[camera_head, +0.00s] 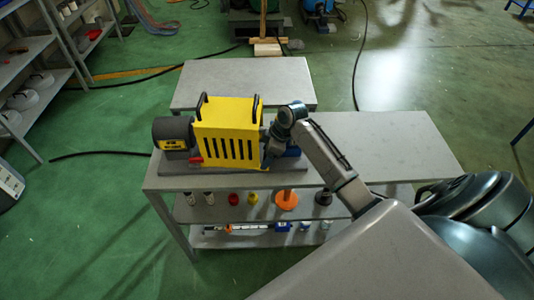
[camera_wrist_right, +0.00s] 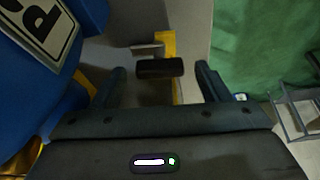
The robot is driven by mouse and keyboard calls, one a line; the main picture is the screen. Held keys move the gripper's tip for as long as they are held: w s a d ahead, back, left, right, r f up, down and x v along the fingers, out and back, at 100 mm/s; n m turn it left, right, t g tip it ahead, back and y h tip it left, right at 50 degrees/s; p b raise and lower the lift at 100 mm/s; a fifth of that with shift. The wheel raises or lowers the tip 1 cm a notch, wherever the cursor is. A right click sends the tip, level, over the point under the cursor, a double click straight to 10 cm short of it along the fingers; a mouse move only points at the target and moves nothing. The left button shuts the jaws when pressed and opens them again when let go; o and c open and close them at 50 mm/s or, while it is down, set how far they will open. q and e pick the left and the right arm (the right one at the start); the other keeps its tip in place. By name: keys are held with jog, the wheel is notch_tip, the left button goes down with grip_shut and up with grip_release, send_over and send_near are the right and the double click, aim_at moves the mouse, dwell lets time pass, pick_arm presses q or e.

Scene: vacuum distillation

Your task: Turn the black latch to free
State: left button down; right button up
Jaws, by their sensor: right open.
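The black latch (camera_wrist_right: 160,68) shows in the right wrist view as a short dark bar, lying crosswise in front of a yellow strip (camera_wrist_right: 168,43). My right gripper (camera_wrist_right: 161,74) is open, with one finger on each side of the latch and visible gaps to it. I cannot tell how deep the latch sits between the fingers. In the head view my right gripper (camera_head: 270,146) is at the right end of the yellow-covered machine (camera_head: 228,122), and the latch cannot be made out there. My left gripper is not in view.
A blue body with a white label (camera_wrist_right: 50,25) is close on the left in the wrist view. The machine stands on a grey table (camera_head: 400,150) that is bare to the right. Shelves below hold small parts, including an orange piece (camera_head: 287,200).

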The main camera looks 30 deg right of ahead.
jog(key=b+v, duration=0.2)
jog(key=v, duration=0.8)
jog(key=shift+d+r+b, duration=0.15)
jog(key=shift+r+b, duration=0.2)
jog(key=shift+b, duration=0.05)
jog(key=shift+s, duration=0.1)
